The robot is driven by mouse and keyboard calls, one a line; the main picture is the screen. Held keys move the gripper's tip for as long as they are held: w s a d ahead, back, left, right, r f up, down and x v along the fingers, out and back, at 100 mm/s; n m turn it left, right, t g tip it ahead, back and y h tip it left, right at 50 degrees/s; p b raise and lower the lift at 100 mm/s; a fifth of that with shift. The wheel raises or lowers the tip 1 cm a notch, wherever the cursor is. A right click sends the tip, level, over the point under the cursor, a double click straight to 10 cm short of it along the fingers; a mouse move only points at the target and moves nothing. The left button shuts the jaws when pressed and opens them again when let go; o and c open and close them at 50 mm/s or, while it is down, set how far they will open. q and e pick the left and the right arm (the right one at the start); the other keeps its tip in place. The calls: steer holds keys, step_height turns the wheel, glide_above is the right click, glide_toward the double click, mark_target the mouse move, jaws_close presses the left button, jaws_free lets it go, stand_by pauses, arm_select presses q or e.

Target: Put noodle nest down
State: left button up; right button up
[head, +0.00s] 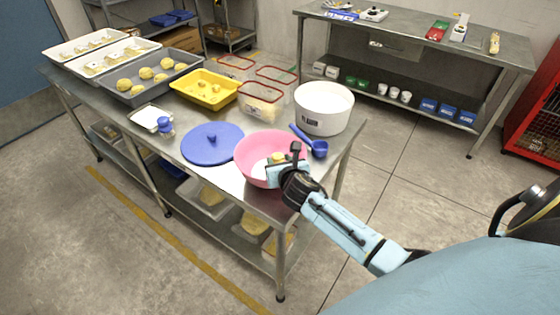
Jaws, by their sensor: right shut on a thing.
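My right gripper (279,163) reaches over the pink bowl (250,148) on the near right end of the steel table. It is shut on a small yellow noodle nest (277,156), which is mostly hidden behind the gripper. I cannot tell whether the nest touches the bowl or its contents. Something white lies inside the bowl. Other yellow nests (146,73) sit in the grey tray (112,89) at the far left, and a few yellow pieces lie in the yellow tray (231,84). My left gripper is not in view.
A blue lid (211,143) lies left of the bowl. A blue scoop (319,148) and a white tub (323,108) stand close on its right. Clear containers with red rims (262,104) are behind.

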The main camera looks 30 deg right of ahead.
steer(key=o, duration=0.9)
steer(key=shift+s+f, duration=0.1)
steer(key=shift+f, duration=0.1)
steer(key=shift+o, duration=0.2)
steer(key=shift+r, duration=0.1)
steer(key=shift+r, duration=0.35)
steer(key=shift+s+r+p, duration=0.2)
steer(key=shift+r+p, duration=0.05)
steer(key=shift+p, duration=0.15)
steer(key=p+v, duration=0.1)
steer(key=v, duration=1)
steer(key=shift+a+r, duration=0.15)
steer(key=shift+r, duration=0.05)
steer(key=shift+s, duration=0.2)
